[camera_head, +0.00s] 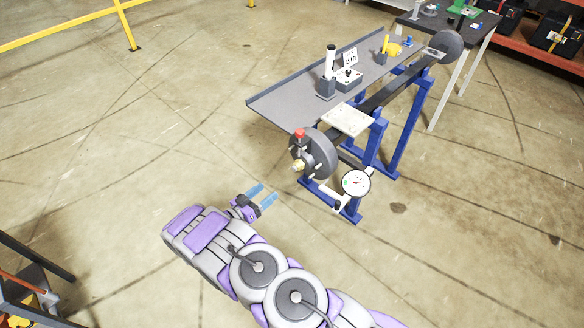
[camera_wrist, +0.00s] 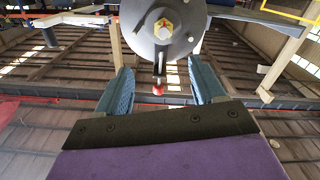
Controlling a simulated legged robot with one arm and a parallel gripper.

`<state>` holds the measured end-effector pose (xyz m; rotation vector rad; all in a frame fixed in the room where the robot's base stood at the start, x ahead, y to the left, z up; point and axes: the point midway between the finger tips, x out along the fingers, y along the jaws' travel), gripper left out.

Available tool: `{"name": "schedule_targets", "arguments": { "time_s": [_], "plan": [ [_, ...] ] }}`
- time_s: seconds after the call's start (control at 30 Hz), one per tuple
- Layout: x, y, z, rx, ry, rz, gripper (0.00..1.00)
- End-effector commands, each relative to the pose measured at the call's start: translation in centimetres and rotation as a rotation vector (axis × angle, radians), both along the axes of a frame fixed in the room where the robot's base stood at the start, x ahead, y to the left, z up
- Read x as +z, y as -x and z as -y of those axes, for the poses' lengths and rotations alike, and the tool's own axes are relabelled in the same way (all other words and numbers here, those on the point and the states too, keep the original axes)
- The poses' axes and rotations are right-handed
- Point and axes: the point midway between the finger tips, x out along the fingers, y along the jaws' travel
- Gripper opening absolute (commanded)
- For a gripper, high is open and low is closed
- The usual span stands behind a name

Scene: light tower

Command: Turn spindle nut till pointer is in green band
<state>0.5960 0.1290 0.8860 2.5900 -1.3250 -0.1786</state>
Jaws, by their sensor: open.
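The spindle nut (camera_head: 298,167) is a small brass-coloured hex nut at the centre of a dark round disc (camera_head: 325,150) on the near end of the bench. In the wrist view the nut (camera_wrist: 163,28) shows at the top, beyond the fingertips. My gripper (camera_head: 262,195) has blue fingers and is open and empty, left of and below the nut, apart from it. In the wrist view my gripper (camera_wrist: 160,86) has its fingers spread wide. The round white dial gauge (camera_head: 356,182) stands right of the disc. Its pointer and green band are too small to read.
A grey bench top (camera_head: 290,108) on blue legs (camera_head: 408,125) carries several small items. The floor (camera_head: 150,130) left of the bench is clear.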

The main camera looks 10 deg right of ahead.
Motion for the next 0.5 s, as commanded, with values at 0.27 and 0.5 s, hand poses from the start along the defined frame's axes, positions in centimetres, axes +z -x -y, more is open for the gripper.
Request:
{"name": "schedule_targets", "arguments": {
  "time_s": [0.27,0.5],
  "plan": [
    [-0.4,-3.1,3.1,0.0,0.01,0.0,0.69],
    [-0.4,-5.9,7.2,-0.001,0.007,0.0,0.69]
  ]
}}
